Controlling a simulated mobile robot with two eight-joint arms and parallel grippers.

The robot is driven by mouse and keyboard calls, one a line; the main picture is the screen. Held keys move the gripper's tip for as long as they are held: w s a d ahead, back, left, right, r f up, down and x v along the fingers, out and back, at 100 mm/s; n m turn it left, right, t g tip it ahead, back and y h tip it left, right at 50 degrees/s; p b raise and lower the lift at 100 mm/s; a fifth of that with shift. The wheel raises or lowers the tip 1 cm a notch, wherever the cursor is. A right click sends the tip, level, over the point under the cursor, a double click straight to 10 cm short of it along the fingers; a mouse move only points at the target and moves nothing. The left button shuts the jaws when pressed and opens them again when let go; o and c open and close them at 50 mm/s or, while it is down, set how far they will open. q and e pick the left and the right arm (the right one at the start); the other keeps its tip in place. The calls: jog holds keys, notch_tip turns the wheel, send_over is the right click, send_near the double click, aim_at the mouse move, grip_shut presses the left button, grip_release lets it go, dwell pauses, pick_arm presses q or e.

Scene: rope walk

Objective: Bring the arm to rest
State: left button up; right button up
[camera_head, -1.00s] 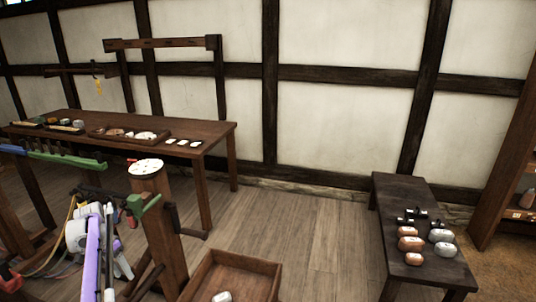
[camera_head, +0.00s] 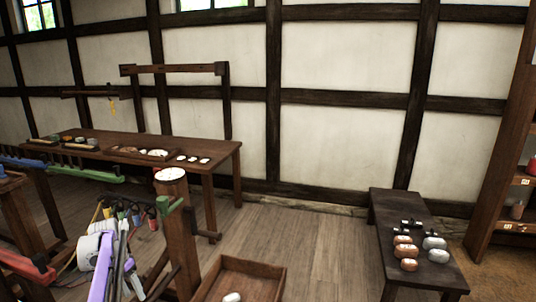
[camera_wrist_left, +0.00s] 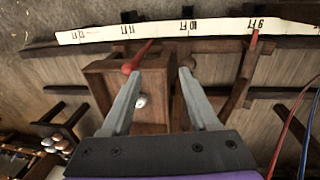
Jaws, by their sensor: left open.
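My left gripper (camera_head: 118,240) is at the lower left of the head view, at the end of a purple arm link. It hangs beside a wooden post with a round white top (camera_head: 171,174). In the left wrist view the two grey fingers of the gripper (camera_wrist_left: 160,72) are spread apart, with nothing held between them. Below them lies an open wooden crate (camera_wrist_left: 105,75) with a small pale object (camera_wrist_left: 140,101) in it. A red-tipped peg (camera_wrist_left: 130,68) shows by the left fingertip; I cannot tell whether they touch. My right gripper is not in view.
A long workbench (camera_head: 221,148) with trays stands at the back left. A low dark bench (camera_head: 385,200) with several rounded blocks stands at the right. The crate (camera_head: 277,270) is on the floor, with clear floor (camera_head: 325,245) right of it. A marked white strip (camera_wrist_left: 165,30) crosses the wrist view.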

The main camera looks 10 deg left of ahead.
pick_arm(q)
jog(key=s+d+r+t+y+p, duration=0.1)
jog(key=s+d+r, duration=0.25)
jog(key=d, duration=0.45)
jog(key=s+d+r+p, duration=0.1)
jog(key=s+d+r, duration=0.1)
jog(key=d+r, duration=0.35)
jog(key=s+d+r+t+y+p, duration=0.1)
jog(key=s+d+r, duration=0.1)
jog(key=d, duration=0.7)
jog(key=s+d+f+t+p, duration=0.1)
jog(key=s+d+f, duration=0.1)
jog(key=s+d, duration=0.4)
jog(key=s+d+f+t+p, duration=0.2)
jog(key=s+d, duration=0.5)
jog(key=s, duration=0.5)
jog(key=shift+s+f+n, duration=0.3)
jog(key=shift+f+n, duration=0.1)
jog(key=shift+f, duration=0.2)
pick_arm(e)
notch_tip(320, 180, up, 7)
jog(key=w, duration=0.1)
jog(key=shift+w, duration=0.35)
